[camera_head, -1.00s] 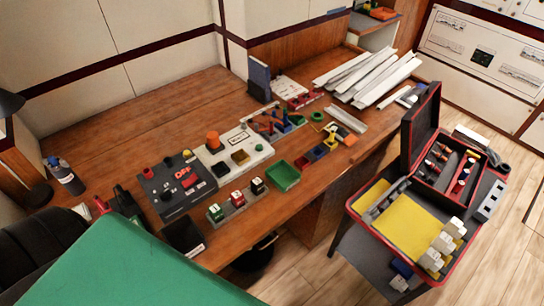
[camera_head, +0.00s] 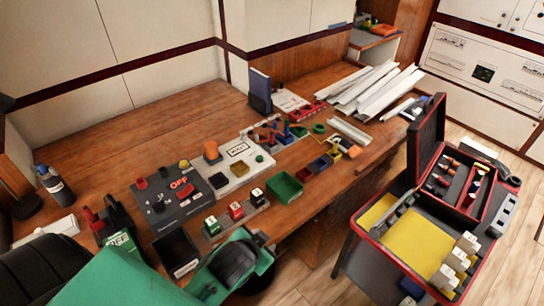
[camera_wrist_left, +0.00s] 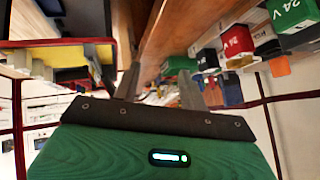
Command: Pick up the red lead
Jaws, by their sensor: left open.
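A small red piece (camera_head: 312,111), which may be the red lead, lies at the back of the wooden bench beside a green ring (camera_head: 319,129). Its shape is too small to make out. My left gripper (camera_head: 238,260), green with a dark middle, is at the bench's front edge, well apart from that piece. In the left wrist view its two grey fingers (camera_wrist_left: 160,85) are spread with nothing between them. I cannot pick out the lead in the wrist view. My right gripper is not seen.
A green tray (camera_head: 285,187) and labelled blocks (camera_head: 235,210) stand near the bench's front edge. The control box (camera_head: 170,205) is behind my gripper. White trunking (camera_head: 375,90) lies at the back right. An open red-and-black toolbox (camera_head: 425,150) stands on the right-hand cart.

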